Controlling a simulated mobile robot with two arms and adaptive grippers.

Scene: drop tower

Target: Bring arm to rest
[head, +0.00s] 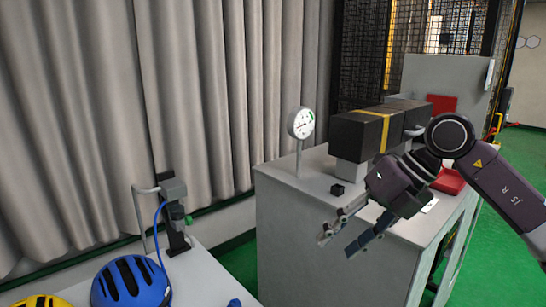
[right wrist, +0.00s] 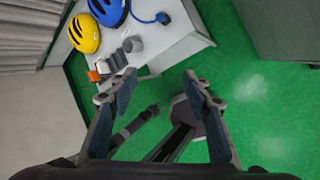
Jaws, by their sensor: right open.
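My right arm comes in from the right in the head view. Its gripper (head: 337,246) is open and empty, pointing down and left in front of the grey cabinet's near corner. In the right wrist view the two fingers of the right gripper (right wrist: 158,88) are spread wide with nothing between them. Beyond them lie green floor and the edge of a light table. I do not make out my left gripper in either view.
The grey cabinet (head: 310,245) carries a dial gauge (head: 301,123) and a black block with a yellow band (head: 362,133). A light table (head: 205,277) holds a blue helmet (head: 131,283) and a yellow helmet (right wrist: 84,34). Green floor (right wrist: 255,110) is clear at the right.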

